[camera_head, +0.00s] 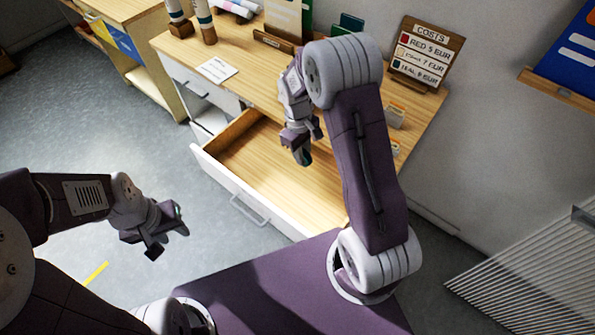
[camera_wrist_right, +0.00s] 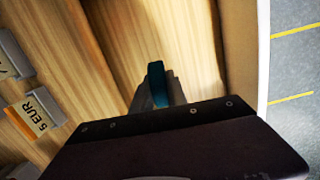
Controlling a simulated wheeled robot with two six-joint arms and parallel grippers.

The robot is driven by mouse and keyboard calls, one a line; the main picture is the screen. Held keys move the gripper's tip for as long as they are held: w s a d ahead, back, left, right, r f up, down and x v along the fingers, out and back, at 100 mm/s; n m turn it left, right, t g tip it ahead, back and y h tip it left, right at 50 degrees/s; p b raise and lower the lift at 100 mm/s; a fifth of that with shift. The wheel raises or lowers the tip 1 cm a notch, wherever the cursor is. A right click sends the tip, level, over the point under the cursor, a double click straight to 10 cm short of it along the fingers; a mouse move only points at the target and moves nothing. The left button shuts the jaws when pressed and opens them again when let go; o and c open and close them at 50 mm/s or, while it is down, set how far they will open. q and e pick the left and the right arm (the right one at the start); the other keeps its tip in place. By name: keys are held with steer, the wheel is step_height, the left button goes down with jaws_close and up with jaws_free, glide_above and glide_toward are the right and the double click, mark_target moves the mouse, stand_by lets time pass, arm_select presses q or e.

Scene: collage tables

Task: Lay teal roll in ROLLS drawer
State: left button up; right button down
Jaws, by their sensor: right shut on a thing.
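My right gripper (camera_head: 301,152) is over the open drawer, pointing down, shut on the teal roll. In the right wrist view the teal roll (camera_wrist_right: 157,80) shows as a narrow teal piece between the fingers; most of it is hidden. The open drawer (camera_head: 225,178) has a white front and a bare wooden floor, with no roll visible inside. No ROLLS label is readable on it. The drawer also shows in the right wrist view (camera_wrist_right: 200,45) below the gripper. My left gripper (camera_head: 168,242) is open and empty, left of the drawer front.
The wooden desk (camera_head: 245,85) holds two upright rolls (camera_head: 206,22), a white card (camera_head: 217,69) and a COSTS sign (camera_head: 424,52). A small 5 EUR tag (camera_wrist_right: 37,112) shows beside the drawer in the wrist view. Grey floor is free left of the drawer.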

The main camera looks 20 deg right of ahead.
steer(key=shift+w+d+f+n, duration=0.15)
steer(key=shift+w+f, duration=0.1)
steer(key=shift+f, duration=0.3)
steer(key=shift+w+a+f+n, duration=0.15)
steer(key=shift+w+f, duration=0.1)
steer(key=shift+f, duration=0.3)
steer(key=shift+w, duration=0.15)
glide_above(302, 181)
step_height(302, 181, down, 6)
steer(key=shift+w+r, duration=0.15)
steer(key=shift+r, duration=0.05)
steer(key=shift+w+f, duration=0.15)
steer(key=shift+f, duration=1.95)
steer(key=shift+a, duration=0.1)
steer(key=shift+f, duration=0.15)
steer(key=c, duration=1.3)
jaws_free()
